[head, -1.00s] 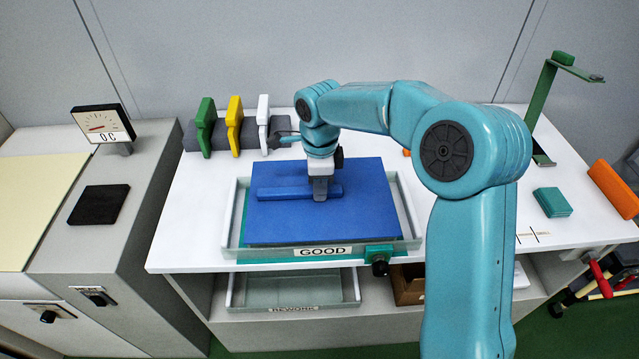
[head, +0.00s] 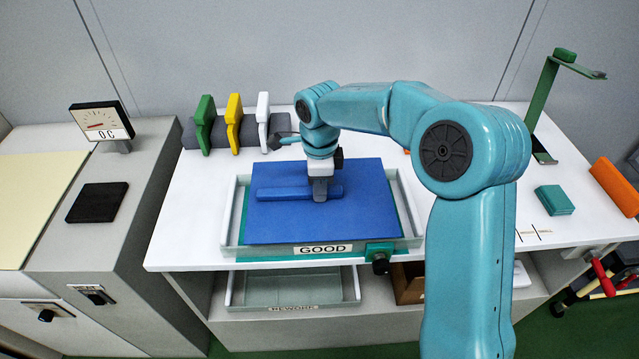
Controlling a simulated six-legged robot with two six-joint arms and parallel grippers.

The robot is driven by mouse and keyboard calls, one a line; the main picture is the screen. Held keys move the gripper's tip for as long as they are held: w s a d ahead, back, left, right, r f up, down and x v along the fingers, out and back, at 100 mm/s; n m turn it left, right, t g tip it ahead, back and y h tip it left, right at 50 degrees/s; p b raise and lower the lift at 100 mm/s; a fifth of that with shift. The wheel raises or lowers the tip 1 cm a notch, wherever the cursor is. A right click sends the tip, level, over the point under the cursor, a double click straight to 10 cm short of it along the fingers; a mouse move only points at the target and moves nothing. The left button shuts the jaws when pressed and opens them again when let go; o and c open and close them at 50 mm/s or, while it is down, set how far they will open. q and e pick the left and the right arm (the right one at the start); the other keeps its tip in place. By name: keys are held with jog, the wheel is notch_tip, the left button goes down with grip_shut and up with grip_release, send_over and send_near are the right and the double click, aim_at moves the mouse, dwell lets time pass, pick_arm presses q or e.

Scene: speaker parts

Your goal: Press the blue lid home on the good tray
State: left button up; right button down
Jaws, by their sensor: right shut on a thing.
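The blue lid (head: 360,215) lies over the tray marked GOOD (head: 412,218), with a raised blue bar (head: 280,193) across its top as a handle. The lid looks slightly askew to the tray, and a strip of tray interior shows along its left and right sides. I cannot tell how deep it sits. My right gripper (head: 320,190) points down and is shut on the right part of the bar. Its fingertips are partly hidden against the bar. My left gripper is not in view.
A tray marked REWORK (head: 292,307) sits on the shelf below. Green (head: 204,125), yellow (head: 233,124) and white (head: 263,122) pieces stand in a grey rack behind. A green stand (head: 546,105) and teal block (head: 554,200) are at right. A dial gauge (head: 101,122) stands left.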

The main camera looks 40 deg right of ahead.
jog(key=c, duration=0.8)
grip_release()
notch_tip(320, 180, up, 16)
jog(key=p, duration=0.2)
jog(key=shift+s+r, duration=0.1)
